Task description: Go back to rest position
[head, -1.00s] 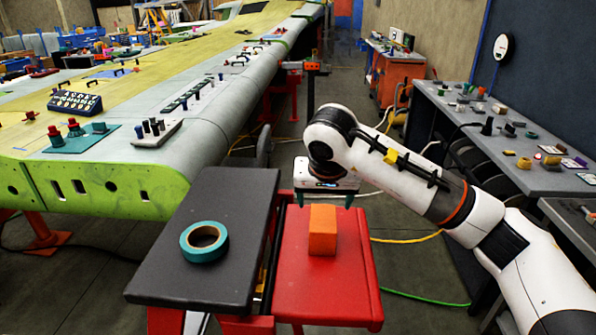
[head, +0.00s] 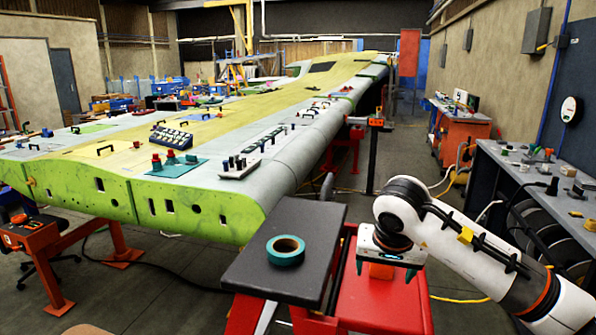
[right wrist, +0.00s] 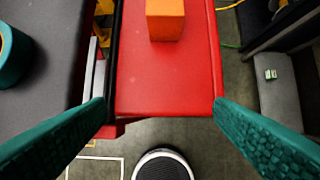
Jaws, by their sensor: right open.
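My right gripper (head: 388,268) is open and empty, with its two teal fingers spread above the red cart top (head: 385,305). An orange block (head: 381,271) stands on that red top, partly hidden by the gripper in the head view. In the right wrist view the block (right wrist: 165,20) sits at the top of the picture, apart from the open fingers (right wrist: 160,120). My left gripper is not in view.
A teal tape roll (head: 286,251) lies on the dark grey cart top (head: 250,272). The large wing (head: 215,195) with tools on it fills the left and middle. A grey workbench (head: 545,190) with small items stands at right. Dark floor lies between.

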